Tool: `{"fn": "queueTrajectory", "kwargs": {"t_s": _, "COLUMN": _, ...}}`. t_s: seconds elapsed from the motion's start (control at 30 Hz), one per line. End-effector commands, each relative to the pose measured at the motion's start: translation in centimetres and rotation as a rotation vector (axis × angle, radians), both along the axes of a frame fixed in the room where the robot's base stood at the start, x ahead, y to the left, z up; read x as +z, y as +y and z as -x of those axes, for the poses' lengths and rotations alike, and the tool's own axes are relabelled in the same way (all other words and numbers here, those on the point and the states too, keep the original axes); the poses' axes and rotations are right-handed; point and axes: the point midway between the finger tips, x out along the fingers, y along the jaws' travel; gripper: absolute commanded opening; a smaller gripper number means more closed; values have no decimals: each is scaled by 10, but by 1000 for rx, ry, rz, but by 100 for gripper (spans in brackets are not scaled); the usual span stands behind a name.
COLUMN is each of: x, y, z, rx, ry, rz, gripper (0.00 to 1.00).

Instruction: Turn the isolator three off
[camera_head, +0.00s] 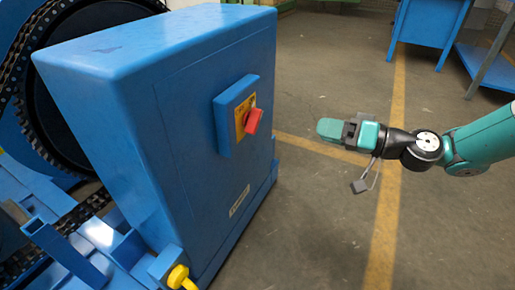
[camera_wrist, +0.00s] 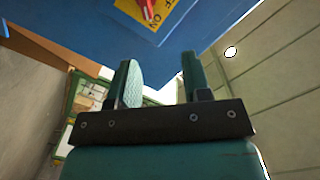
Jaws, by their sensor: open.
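A blue isolator box (camera_head: 236,117) with a yellow plate and a red rotary handle (camera_head: 253,121) is mounted on the side of a large blue cabinet. In the wrist view the red handle (camera_wrist: 148,8) is at the top edge, partly cut off, on the yellow plate (camera_wrist: 160,17) with "OFF" and "ON" lettering. My gripper (camera_head: 328,130) is to the right of the handle in the head view, apart from it. In the wrist view its two green fingers (camera_wrist: 160,85) are spread with nothing between them. I cannot tell the handle's exact setting.
The blue cabinet (camera_head: 175,140) stands beside a large chain wheel (camera_head: 60,105). A yellow knob (camera_head: 180,278) sticks out low at its front corner. Open floor lies right of the cabinet, with yellow lines. A blue table (camera_head: 428,25) stands at the back right.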

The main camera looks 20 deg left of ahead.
Motion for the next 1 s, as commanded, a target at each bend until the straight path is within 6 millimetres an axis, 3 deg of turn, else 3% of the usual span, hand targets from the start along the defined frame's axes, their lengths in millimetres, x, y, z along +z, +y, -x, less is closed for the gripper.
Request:
{"fn": "queueTrajectory", "kwargs": {"t_s": 0.03, "x": -23, "y": 0, "z": -4, "rx": -12, "ry": 7, "rz": -25, "gripper": 45}}
{"fn": "queueTrajectory", "kwargs": {"t_s": 0.1, "x": -32, "y": 0, "z": -8, "rx": -25, "ry": 11, "rz": -50, "gripper": 45}}
{"fn": "queueTrajectory", "kwargs": {"t_s": 0.33, "x": -35, "y": 19, "z": -11, "rx": -29, "ry": 11, "rz": -68, "gripper": 45}}
{"fn": "queueTrajectory", "kwargs": {"t_s": 0.8, "x": -36, "y": 124, "z": -18, "rx": -29, "ry": 10, "rz": -68, "gripper": 45}}
{"fn": "queueTrajectory", "kwargs": {"t_s": 1.0, "x": -36, "y": 158, "z": -21, "rx": -29, "ry": 11, "rz": -66, "gripper": 45}}
